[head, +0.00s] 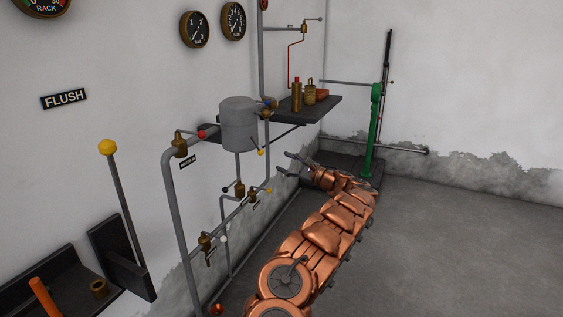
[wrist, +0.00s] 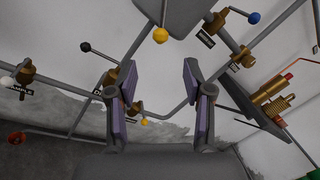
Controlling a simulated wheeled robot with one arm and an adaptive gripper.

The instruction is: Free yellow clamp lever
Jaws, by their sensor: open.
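A grey tank (head: 239,124) hangs on the wall pipework. A short lever with a yellow ball end (head: 260,152) sticks out at its lower right; in the wrist view the yellow ball (wrist: 160,35) is at top centre, beside the dark tank body. A smaller yellow-tipped valve handle (head: 268,190) sits lower on the pipes and shows in the wrist view (wrist: 144,122) between my fingers, farther off. I cannot tell which is the clamp lever. My gripper (head: 284,163) is open and empty, to the right of and slightly below the tank lever, apart from it.
A dark shelf (head: 318,109) with brass and red parts juts out right of the tank. A green post (head: 374,130) stands behind my arm. A tall yellow-knobbed lever (head: 107,147) stands at left. Pipes crowd the wall; floor at right is clear.

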